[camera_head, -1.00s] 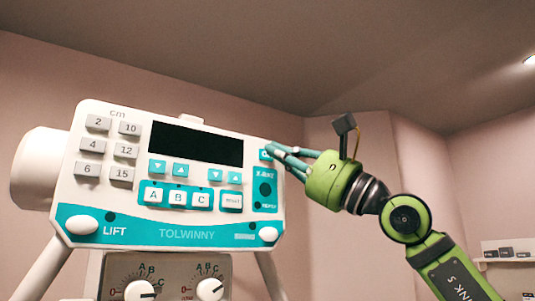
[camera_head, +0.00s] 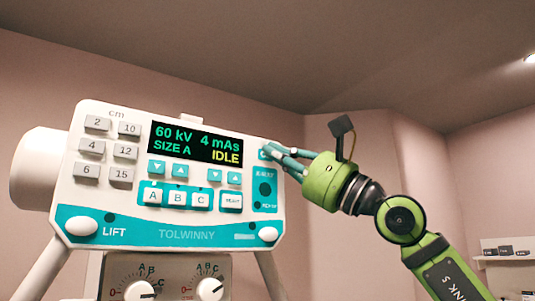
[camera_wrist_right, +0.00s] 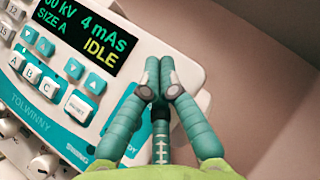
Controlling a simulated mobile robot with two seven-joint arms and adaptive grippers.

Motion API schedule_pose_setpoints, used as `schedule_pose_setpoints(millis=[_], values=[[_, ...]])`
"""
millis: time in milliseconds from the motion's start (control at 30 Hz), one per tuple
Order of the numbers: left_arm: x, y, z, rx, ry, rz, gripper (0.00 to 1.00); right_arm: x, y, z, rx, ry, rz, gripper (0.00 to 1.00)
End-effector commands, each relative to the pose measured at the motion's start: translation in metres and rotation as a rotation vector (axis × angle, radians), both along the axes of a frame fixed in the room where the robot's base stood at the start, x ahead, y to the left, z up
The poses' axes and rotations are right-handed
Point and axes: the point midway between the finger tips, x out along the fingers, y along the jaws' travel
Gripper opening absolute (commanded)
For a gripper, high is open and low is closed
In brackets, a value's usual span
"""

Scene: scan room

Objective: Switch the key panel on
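The key panel (camera_head: 110,205) is a white and teal console. Its display (camera_head: 196,143) is lit and reads 60 kV, 4 mAs, SIZE A and IDLE; it also shows in the right wrist view (camera_wrist_right: 75,38). My right gripper (camera_head: 267,150) has its teal fingers together at the panel's upper right corner, over a small teal key (camera_head: 263,155) that they partly hide. In the right wrist view the fingertips (camera_wrist_right: 160,72) are close together with nothing seen between them. Whether they touch the key is hard to tell. My left gripper is not in view.
Grey number keys (camera_head: 125,151) sit on the panel's left, and white A, B, C keys (camera_head: 177,197) below the display. Two knobs (camera_head: 140,291) are on a lower unit. A wall shelf (camera_head: 505,256) stands far right. The space above the panel is clear.

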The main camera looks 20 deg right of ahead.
Motion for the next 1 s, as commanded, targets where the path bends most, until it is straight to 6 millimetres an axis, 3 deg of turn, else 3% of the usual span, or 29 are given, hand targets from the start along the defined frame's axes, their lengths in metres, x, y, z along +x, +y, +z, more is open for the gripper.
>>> schedule_pose_setpoints(millis=[300, 667, 1000], values=[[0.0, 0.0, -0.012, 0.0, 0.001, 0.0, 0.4, -0.014, -0.002, -0.002, -0.001, 0.0, 0.0, 0.0], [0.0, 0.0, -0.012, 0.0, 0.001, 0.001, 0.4, -0.017, -0.002, -0.001, -0.001, -0.001, -0.001, 0.0], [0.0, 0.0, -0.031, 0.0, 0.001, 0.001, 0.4, -0.047, -0.007, -0.003, 0.0, -0.003, -0.001, 0.0]])
